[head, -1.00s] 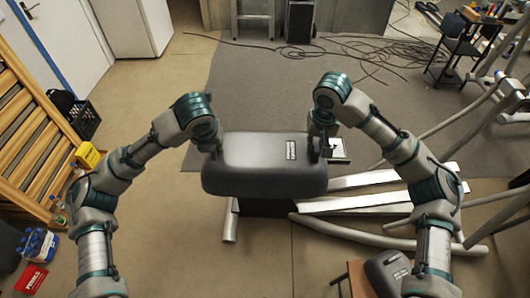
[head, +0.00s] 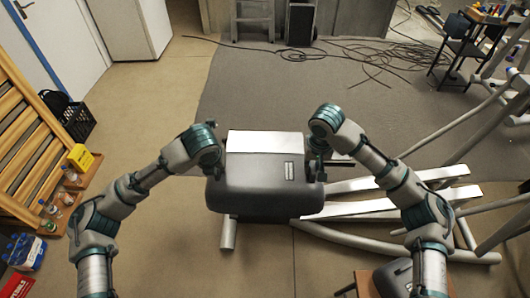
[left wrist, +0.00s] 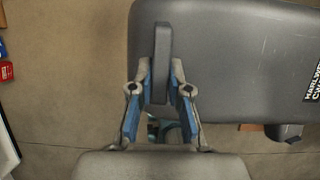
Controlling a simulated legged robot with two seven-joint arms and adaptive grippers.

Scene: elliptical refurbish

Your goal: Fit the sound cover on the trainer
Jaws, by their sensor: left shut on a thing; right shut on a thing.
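The dark grey sound cover (head: 250,192) is in the middle of the head view, with a small white label on its right part. It hangs over the near end of the trainer (head: 400,204), and a flat light panel (head: 267,143) shows just behind it. My left gripper (head: 212,172) is at the cover's left end and my right gripper (head: 318,168) at its right end. In the left wrist view, my left gripper (left wrist: 160,95) is shut on a dark upright handle at the cover's edge (left wrist: 230,60). The right fingertips are mostly hidden. I cannot tell whether the cover touches the trainer.
Loose cables (head: 350,50) lie on the grey mat behind.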

